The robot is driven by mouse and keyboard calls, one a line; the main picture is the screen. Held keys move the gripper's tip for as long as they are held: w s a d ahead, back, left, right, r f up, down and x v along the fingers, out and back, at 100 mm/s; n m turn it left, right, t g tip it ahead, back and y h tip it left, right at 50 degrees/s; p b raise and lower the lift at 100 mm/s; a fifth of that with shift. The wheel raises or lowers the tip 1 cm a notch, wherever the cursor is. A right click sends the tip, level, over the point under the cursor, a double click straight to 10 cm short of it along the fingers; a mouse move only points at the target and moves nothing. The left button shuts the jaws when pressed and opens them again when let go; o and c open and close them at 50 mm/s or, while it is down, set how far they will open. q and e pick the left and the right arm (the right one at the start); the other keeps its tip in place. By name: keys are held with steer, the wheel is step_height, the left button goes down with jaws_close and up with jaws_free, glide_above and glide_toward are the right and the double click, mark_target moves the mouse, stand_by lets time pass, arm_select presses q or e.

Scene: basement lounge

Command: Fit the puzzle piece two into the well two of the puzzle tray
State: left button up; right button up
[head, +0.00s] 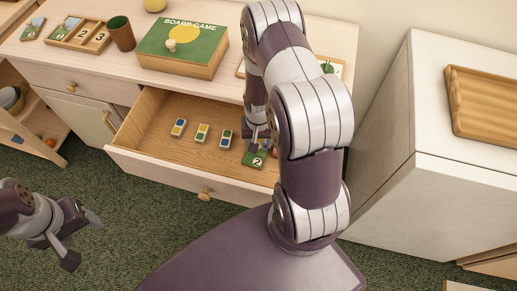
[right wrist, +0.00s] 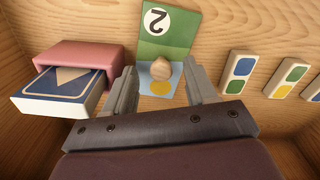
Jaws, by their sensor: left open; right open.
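Puzzle piece two (head: 256,160) lies in the open drawer, partly behind my right gripper in the head view. It is a flat green and blue piece (right wrist: 168,30) with a white circled 2 and a round wooden knob (right wrist: 161,69). My right gripper (right wrist: 160,82) is open over it, its fingers on either side of the knob; I cannot tell whether they touch it. The puzzle tray (head: 72,43) is on the dresser top at the back left, with the numbers 2 and 3 visible. My left gripper (head: 80,242) is open and empty above the carpet.
The drawer (head: 150,125) also holds several coloured domino-like tiles (head: 202,134) and a pink box (right wrist: 85,55) with a blue card sticking out. A white cabinet (head: 425,130) is at the right.

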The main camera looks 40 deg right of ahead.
steer(key=shift+f, duration=0.25)
jaws_close()
